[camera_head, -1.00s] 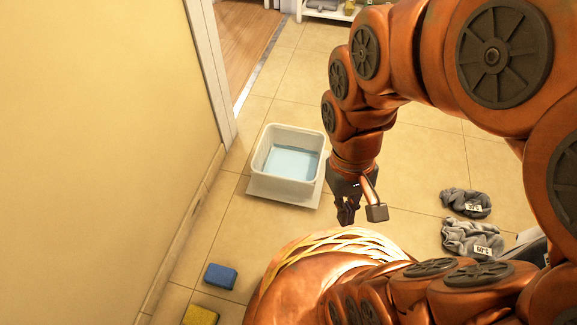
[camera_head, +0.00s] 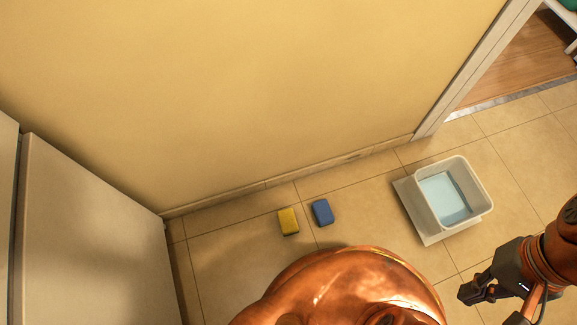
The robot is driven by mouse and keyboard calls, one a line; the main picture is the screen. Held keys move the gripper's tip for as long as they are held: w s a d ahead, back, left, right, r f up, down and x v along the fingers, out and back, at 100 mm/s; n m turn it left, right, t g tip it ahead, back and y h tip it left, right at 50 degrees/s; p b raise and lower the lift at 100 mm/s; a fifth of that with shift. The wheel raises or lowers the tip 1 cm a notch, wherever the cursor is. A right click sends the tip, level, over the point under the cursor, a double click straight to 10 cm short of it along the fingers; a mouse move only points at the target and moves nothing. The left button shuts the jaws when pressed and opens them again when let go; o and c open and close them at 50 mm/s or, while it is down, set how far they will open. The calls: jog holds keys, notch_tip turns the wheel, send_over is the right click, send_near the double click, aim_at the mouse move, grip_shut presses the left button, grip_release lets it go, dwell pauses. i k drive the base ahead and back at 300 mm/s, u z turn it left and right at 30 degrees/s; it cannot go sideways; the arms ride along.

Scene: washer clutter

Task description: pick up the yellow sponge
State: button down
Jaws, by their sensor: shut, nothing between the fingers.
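The yellow sponge (camera_head: 288,221) lies on the tiled floor near the foot of the wall, left of the blue sponge (camera_head: 322,212). The two sponges are close together with a small gap between them. My gripper (camera_head: 470,294) is at the lower right of the picture, well to the right of the yellow sponge and apart from it. Its dark fingers are shut with nothing held.
A whitish tub with blue liquid (camera_head: 452,194) stands on a light board on the floor, between the sponges and the doorway. A yellow wall (camera_head: 250,90) runs behind the sponges. A pale cabinet (camera_head: 95,240) stands at the left. The floor left of the sponges is clear.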

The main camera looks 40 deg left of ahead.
aim_at(287, 218)
jog(key=k, duration=0.45)
jog(key=u, duration=0.65)
jog(key=i, duration=0.4)
jog(key=u, duration=1.4)
